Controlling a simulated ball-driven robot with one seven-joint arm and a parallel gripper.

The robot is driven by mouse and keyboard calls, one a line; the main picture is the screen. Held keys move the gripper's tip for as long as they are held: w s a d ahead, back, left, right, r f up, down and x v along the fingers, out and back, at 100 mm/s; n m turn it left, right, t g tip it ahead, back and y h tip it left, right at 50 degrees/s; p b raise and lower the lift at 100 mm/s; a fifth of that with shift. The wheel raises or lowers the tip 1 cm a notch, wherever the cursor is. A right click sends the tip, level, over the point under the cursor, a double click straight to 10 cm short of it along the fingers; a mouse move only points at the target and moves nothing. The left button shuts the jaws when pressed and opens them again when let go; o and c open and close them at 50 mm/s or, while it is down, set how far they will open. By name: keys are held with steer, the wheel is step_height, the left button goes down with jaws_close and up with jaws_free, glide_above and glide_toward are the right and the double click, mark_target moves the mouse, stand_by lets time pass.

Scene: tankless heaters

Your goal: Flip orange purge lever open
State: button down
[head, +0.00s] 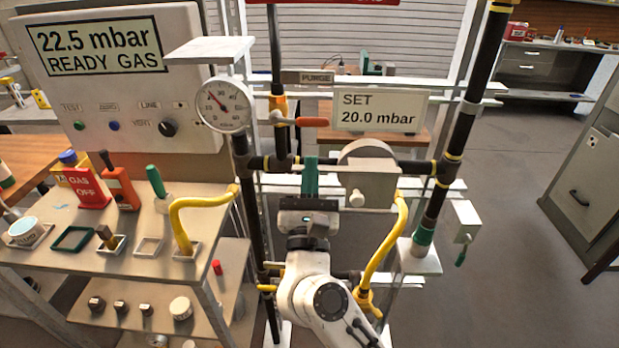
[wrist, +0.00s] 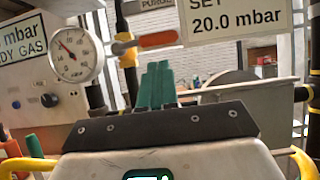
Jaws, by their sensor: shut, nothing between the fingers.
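The orange purge lever (head: 312,122) sticks out roughly horizontally to the right from its valve on a dark vertical pipe, below the PURGE label. It also shows in the wrist view (wrist: 158,39), just above my fingertips in the picture. My gripper (head: 310,160) has green fingers pointing up, closed together with nothing between them. In the wrist view the gripper (wrist: 157,66) shows a visible gap below the lever; the depth between them is hard to judge.
A round pressure gauge (head: 225,105) stands left of the lever, and a SET 20.0 mbar sign (head: 380,111) is close at its right. A grey regulator box (head: 370,182) and yellow hoses (head: 385,245) are near my arm. A cluttered bench (head: 120,245) is at left.

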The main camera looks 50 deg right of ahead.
mark_target(313, 126)
steer(key=shift+p+x, duration=0.7)
steer(key=shift+x, duration=1.85)
steer(key=shift+r, duration=0.1)
steer(key=shift+s+r+n+t+y+p, duration=0.1)
steer(key=shift+r+n+t+y+p, duration=0.15)
steer(key=shift+n+p, duration=0.4)
